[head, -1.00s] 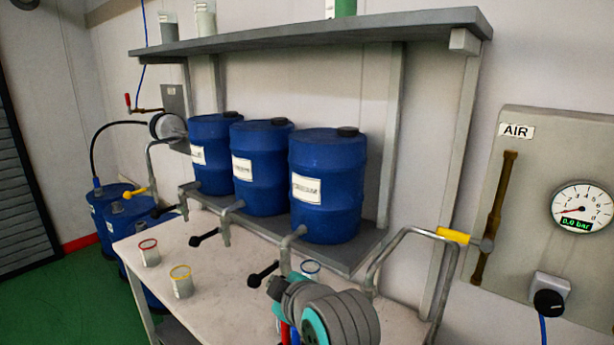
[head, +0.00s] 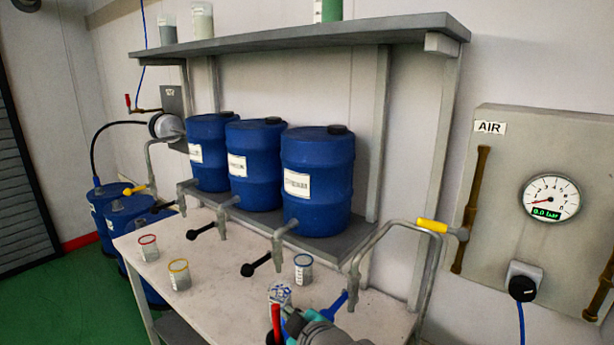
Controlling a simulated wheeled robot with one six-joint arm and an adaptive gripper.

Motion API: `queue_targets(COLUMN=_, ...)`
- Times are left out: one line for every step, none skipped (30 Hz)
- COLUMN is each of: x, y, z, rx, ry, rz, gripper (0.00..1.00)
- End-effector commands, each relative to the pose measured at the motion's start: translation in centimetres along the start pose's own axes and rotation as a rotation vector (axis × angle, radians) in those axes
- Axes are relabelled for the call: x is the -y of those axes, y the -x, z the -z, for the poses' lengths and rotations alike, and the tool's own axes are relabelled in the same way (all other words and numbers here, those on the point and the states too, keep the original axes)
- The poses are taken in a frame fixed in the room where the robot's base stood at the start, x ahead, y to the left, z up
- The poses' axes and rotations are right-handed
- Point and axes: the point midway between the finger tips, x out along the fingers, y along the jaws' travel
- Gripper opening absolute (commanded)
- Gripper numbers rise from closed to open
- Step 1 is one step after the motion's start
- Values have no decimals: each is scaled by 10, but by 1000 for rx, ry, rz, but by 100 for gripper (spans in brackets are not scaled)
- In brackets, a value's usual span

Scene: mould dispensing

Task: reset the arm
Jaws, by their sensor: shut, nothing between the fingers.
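Part of my arm, with grey and teal joint housings, shows at the bottom edge over the front of the white table (head: 215,285). I cannot make out the fingers of my gripper in the head view. A red upright piece and a blue lever-like piece show close beside the arm, partly hidden by it.
Three blue drums (head: 317,195) with taps stand on a grey rack. Red-, yellow- and blue-rimmed cups (head: 303,270) stand on the table. A bent pipe with a yellow handle (head: 432,225) rises near the air panel (head: 545,150), whose gauge reads 0.0 bar.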

Motion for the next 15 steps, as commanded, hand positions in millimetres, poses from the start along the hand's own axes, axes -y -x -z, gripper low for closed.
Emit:
queue_targets(x=6, y=0, z=-12, rx=7, ry=-14, rz=-3, gripper=0)
queue_targets(x=9, y=0, z=-18, rx=8, ry=-25, rz=-7, gripper=0)
queue_targets(x=14, y=0, z=-28, rx=11, ry=-41, rz=-13, gripper=0)
queue_targets(x=18, y=1, z=-35, rx=12, ry=-53, rz=-19, gripper=0)
queue_targets(x=22, y=1, z=-44, rx=15, ry=-67, rz=-24, gripper=0)
queue_targets(x=28, y=3, z=-57, rx=19, ry=-88, rz=-33, gripper=0)
queue_targets(x=32, y=4, z=-66, rx=22, ry=-104, rz=-40, gripper=0)
queue_targets(x=37, y=6, z=-76, rx=24, ry=-120, rz=-48, gripper=0)
queue_targets(x=44, y=9, z=-88, rx=27, ry=-141, rz=-58, gripper=0)
queue_targets(x=48, y=11, z=-97, rx=28, ry=-157, rz=-66, gripper=0)
queue_targets(x=53, y=14, z=-106, rx=29, ry=-173, rz=-74, gripper=0)
queue_targets(x=59, y=18, z=-118, rx=32, ry=-194, rz=-85, gripper=0)
queue_targets(x=64, y=21, z=-127, rx=34, ry=-210, rz=-93, gripper=0)
queue_targets(x=69, y=25, z=-136, rx=36, ry=-224, rz=-100, gripper=0)
queue_targets(x=76, y=30, z=-147, rx=38, ry=-245, rz=-111, gripper=0)
